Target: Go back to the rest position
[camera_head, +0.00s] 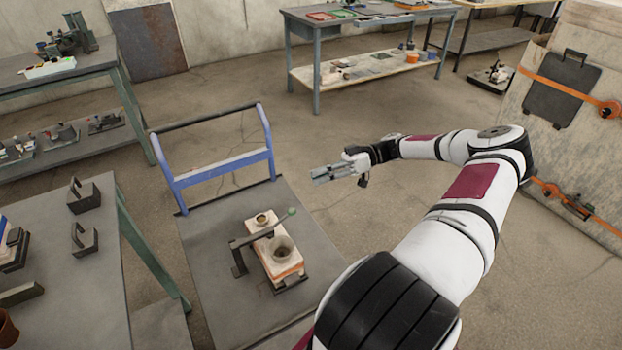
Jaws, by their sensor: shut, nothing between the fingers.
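My gripper (334,173) is at the end of my white arm, in the middle of the view. It is shut and empty, pointing left in the air to the right of the cart's blue handle. A grey cart top (215,290) lies to the lower left of it. On the cart stands a white and orange block (270,245) with a dark cup-like vessel (282,250) and a small brass-coloured cup (262,220). A ladle (265,229) with a long dark handle and a green tip lies across the block. My gripper is apart from all of these.
A blue push handle (217,172) rises at the cart's far end. Workbenches with tools stand at left (75,290) and far left (75,85). Another bench (370,20) stands at the back. A concrete block with orange straps (575,120) stands at right. Floor between is clear.

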